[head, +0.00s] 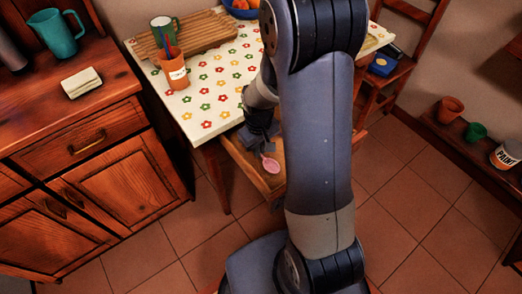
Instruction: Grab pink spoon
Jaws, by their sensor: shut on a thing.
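The pink spoon (271,164) shows over the open drawer (242,163) of the table, with its bowl toward the front. My gripper (262,148) is at the drawer, shut on the spoon at its handle end. The fingers are small and dark here, and my arm hides part of the gripper and the right side of the drawer. I cannot tell whether the spoon still touches the drawer floor.
The table (205,105) has a flowered cloth and bears an orange cup (174,73), a green mug (165,31), a wooden board (200,32) and a blue bowl (241,12). A wooden cabinet (90,140) stands left. A chair (400,68) stands behind right. Floor tiles (395,190) at right are clear.

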